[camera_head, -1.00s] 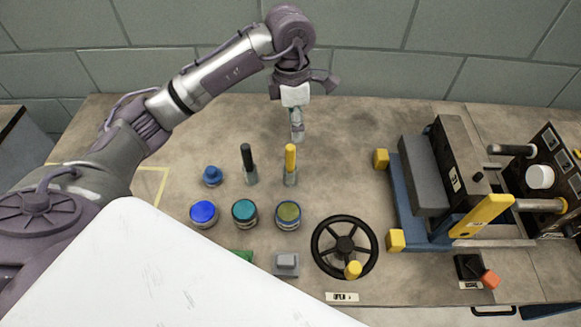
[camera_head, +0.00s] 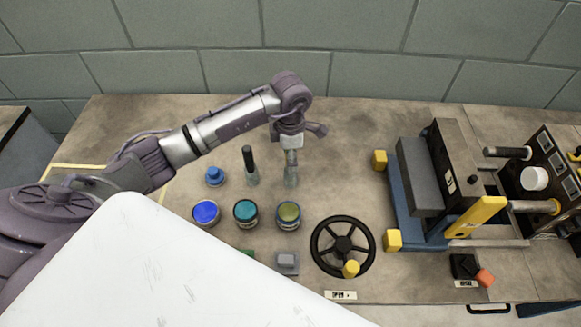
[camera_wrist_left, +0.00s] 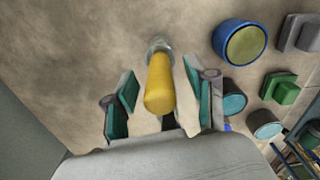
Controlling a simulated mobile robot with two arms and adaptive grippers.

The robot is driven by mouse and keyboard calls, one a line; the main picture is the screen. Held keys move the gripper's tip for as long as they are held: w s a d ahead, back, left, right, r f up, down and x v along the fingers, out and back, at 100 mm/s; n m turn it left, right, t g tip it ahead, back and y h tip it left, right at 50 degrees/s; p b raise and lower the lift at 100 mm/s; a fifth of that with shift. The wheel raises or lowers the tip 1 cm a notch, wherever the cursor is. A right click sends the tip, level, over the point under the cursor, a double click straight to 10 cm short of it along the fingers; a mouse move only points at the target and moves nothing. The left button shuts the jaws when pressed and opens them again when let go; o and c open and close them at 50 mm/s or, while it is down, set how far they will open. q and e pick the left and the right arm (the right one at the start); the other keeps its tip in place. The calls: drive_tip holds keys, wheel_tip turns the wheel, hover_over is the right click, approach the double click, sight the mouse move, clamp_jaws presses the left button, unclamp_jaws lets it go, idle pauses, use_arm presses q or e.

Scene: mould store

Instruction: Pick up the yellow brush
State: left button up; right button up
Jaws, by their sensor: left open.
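The yellow brush (camera_wrist_left: 160,88) stands upright, handle up, in a clear holder (camera_wrist_left: 158,45) on the bench. In the left wrist view its yellow handle is between the two fingers of my left gripper (camera_wrist_left: 158,98), with gaps at both sides. My left gripper (camera_head: 291,165) is open and over the brush in the head view, where it hides the yellow handle. The base of the holder (camera_head: 291,182) shows below the gripper. My right gripper is in neither view.
A black-handled brush (camera_head: 248,160) stands just left of my gripper, beside a blue stamp-like knob (camera_head: 214,176). Blue, teal and olive-topped jars (camera_head: 288,216) stand in front. A black handwheel (camera_head: 343,246) and a press (camera_head: 440,180) are to the right. The back of the bench is clear.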

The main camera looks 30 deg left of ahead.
use_arm(q)
drive_tip(key=shift+f, duration=0.5)
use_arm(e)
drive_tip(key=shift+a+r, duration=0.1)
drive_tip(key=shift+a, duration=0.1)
use_arm(q)
drive_tip(key=shift+c, duration=0.2)
clamp_jaws()
wheel_tip(320, 180, up, 10)
drive_tip(key=shift+r+b, duration=0.1)
drive_tip(key=shift+b, duration=0.7)
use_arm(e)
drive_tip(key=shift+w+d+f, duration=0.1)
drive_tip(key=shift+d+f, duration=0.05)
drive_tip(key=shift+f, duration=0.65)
